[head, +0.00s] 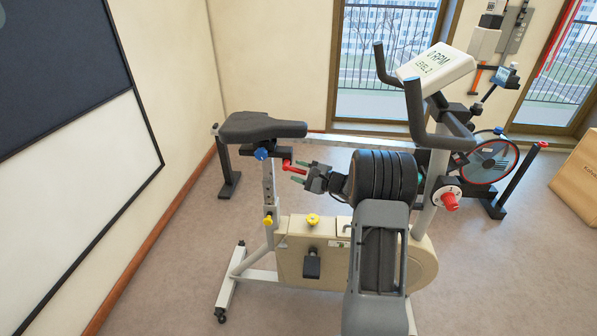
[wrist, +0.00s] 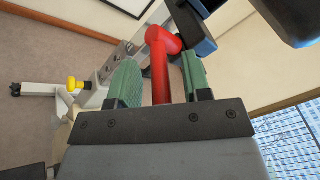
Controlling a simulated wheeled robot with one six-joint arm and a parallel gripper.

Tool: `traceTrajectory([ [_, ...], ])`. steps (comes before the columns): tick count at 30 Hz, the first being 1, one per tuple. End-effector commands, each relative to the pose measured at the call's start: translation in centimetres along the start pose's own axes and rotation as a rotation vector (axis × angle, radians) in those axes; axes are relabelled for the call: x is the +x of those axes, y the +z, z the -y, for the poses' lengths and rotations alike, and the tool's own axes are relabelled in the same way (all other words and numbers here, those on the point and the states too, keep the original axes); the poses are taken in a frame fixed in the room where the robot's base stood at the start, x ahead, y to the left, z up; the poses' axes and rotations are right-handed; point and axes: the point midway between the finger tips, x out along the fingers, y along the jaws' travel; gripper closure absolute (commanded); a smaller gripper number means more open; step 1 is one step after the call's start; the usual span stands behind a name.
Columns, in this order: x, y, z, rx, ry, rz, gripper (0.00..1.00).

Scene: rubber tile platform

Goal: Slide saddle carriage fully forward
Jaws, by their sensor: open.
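The black saddle (head: 262,127) sits on top of the exercise bike's post at the left. Its carriage shows below it with a blue knob (head: 261,154) on the side. A red lever (head: 287,164) sticks out just below the saddle, towards my gripper (head: 299,172). In the wrist view, my gripper (wrist: 160,82) is open, with one green finger on each side of the red lever (wrist: 159,62). I cannot tell whether either finger touches it. The saddle (wrist: 288,20) is a dark shape at the upper right there. The carriage's far side is hidden.
The console (head: 437,66) and handlebars stand to the right of my arm. Open floor (head: 170,270) lies to the left.

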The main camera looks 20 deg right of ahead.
Motion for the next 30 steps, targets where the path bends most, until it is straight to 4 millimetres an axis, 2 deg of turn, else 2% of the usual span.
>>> traceTrajectory([
  [11,0.44,0.02,-0.03,0.0,0.001,0.0,0.56],
  [25,0.4,0.01,-0.03,0.0,0.001,0.0,1.0],
  [30,0.38,0.0,-0.02,0.0,0.001,0.0,1.0],
])
